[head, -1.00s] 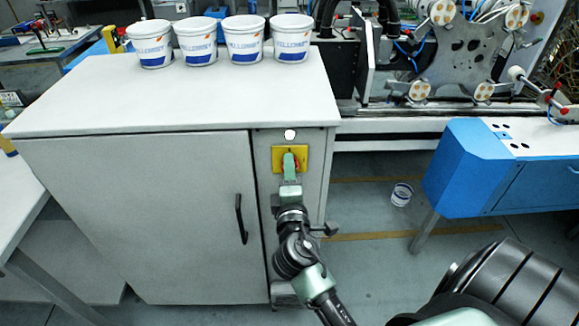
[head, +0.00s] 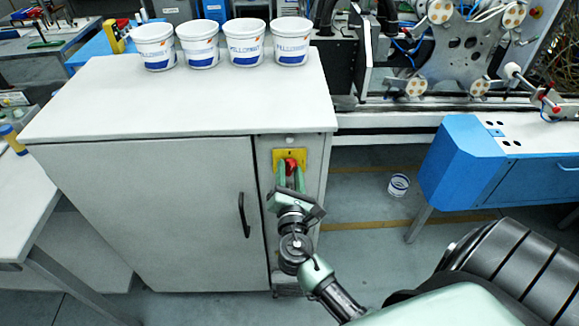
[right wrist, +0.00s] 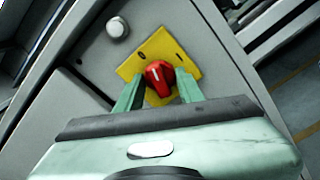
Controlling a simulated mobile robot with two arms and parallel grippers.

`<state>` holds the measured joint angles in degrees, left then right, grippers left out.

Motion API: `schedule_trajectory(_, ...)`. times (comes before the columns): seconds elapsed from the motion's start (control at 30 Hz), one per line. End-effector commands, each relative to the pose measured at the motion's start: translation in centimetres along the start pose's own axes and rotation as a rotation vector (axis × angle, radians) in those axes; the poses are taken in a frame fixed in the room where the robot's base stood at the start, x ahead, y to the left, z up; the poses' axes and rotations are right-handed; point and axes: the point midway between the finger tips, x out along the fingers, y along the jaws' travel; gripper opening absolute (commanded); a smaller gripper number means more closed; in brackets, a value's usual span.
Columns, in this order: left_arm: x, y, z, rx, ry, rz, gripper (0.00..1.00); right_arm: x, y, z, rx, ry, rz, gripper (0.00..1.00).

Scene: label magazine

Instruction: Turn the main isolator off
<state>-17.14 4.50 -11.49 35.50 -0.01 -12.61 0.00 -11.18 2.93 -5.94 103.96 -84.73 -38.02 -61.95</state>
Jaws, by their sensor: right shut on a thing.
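The main isolator is a red rotary knob (head: 290,166) on a yellow plate (head: 302,156), on the narrow right front panel of the grey cabinet. In the right wrist view the red knob (right wrist: 158,78) has a white mark, and the yellow plate (right wrist: 158,50) appears tilted. My right gripper (head: 289,178) is shut on the knob, with one green finger on each side of it. A small round lamp (head: 290,141) above the plate looks dull grey; it also shows in the right wrist view (right wrist: 117,28). My left gripper is not in view.
The cabinet door has a black handle (head: 243,214) left of my right gripper. Several white buckets (head: 245,45) stand on the cabinet top. A blue machine unit (head: 455,165) stands to the right, with a small tub (head: 398,185) on the floor between.

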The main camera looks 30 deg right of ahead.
Motion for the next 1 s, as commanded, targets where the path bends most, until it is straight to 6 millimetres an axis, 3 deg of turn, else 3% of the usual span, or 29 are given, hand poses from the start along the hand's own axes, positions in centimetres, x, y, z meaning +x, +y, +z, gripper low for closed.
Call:
schedule_trajectory(0.03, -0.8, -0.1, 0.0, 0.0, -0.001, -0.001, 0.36, 0.3, 0.4, 1.0, -0.04, -0.015, 0.003, 0.0)
schedule_trajectory(0.4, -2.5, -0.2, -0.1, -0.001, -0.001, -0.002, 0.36, 0.4, 0.4, 1.0, -0.276, -0.018, 0.002, 0.0)
schedule_trajectory(1.0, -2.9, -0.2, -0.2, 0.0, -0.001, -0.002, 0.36, 0.4, 0.3, 0.9, -0.358, -0.02, 0.003, 0.0)
